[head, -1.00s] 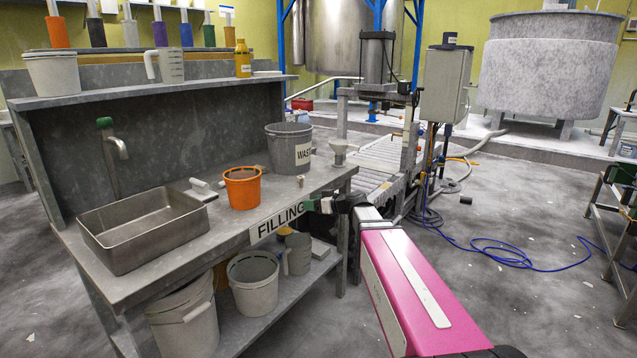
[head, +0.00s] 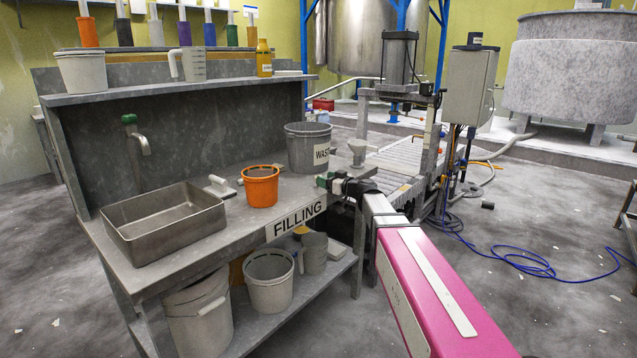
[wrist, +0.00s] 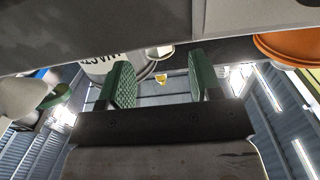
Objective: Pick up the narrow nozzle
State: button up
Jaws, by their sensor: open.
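A small grey funnel-shaped piece (head: 358,152), which looks like the nozzle, stands on the bench's right end beside the WASTE bucket (head: 308,150). I cannot tell for sure that it is the narrow one. My gripper (head: 326,182) is at the bench's front edge, just left of and in front of this piece, above the FILLING sign. In the wrist view its two green pads (wrist: 156,84) are wide apart with nothing held between them. A pale rounded thing (wrist: 20,100) at the left there may be the same piece, partly cut off.
An orange pail (head: 261,187) and a white-handled tool (head: 220,187) stand on the bench (head: 215,232) near a metal sink tray (head: 165,225). Pails fill the lower shelf. A roller conveyor (head: 400,155) lies beyond the bench's right end. A blue hose (head: 540,265) lies on the floor.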

jog(key=x, duration=0.4)
jog(key=shift+w+a+f, duration=0.1)
jog(key=shift+w+f, duration=0.05)
jog(key=shift+w, duration=0.05)
jog(key=c, duration=1)
